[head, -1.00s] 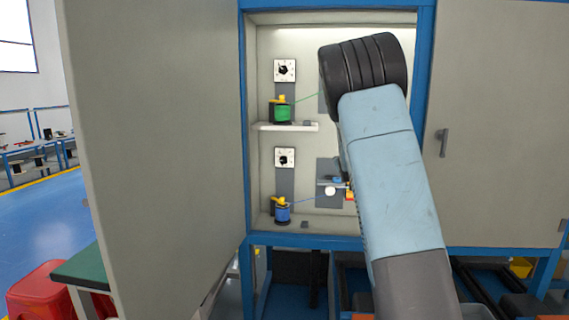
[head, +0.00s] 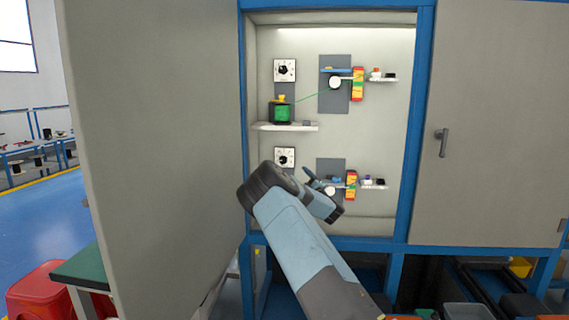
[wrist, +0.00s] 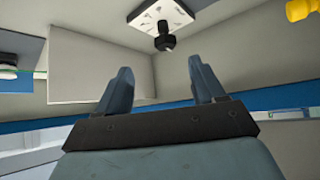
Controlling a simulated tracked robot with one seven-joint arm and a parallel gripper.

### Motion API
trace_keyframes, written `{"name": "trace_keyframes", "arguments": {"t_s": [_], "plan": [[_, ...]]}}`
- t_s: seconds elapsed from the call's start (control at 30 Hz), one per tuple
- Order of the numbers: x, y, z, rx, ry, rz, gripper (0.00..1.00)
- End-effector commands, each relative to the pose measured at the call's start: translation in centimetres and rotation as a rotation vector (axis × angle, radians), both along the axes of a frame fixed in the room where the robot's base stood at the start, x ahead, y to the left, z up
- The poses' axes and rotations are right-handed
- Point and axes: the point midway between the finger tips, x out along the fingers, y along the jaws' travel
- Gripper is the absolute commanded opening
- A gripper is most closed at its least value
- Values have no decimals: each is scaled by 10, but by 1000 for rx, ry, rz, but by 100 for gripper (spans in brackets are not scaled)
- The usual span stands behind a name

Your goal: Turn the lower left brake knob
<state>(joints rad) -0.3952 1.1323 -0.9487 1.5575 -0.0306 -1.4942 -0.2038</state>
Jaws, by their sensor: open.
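The lower left brake knob is a small black knob on a white square dial plate (head: 284,153), low on the left of the cabinet's back wall. In the wrist view the black knob (wrist: 163,38) sticks out from its white plate, beyond the fingertips and roughly centred between them. My gripper (wrist: 162,85) is open and empty, with its two blue-grey fingers apart and not touching the knob. In the head view my arm's end is just below and right of the dial, and a finger (head: 309,174) shows there.
The open cabinet door (head: 150,150) stands at the left. An upper dial (head: 284,70), a green spool (head: 282,113) and a white shelf (head: 290,126) are above. Guide panels with red-yellow blocks (head: 358,84) are at the right. My arm hides the lower blue spool.

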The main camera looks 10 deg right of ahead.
Motion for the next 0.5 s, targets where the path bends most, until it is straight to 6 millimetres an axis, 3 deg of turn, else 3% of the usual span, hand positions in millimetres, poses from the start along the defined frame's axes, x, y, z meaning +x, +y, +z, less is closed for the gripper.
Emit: {"name": "trace_keyframes", "arguments": {"t_s": [0.23,0.5], "plan": [[10,11,-2,-23,-10,27,69],[47,27,14,-23,-11,28,69]]}}
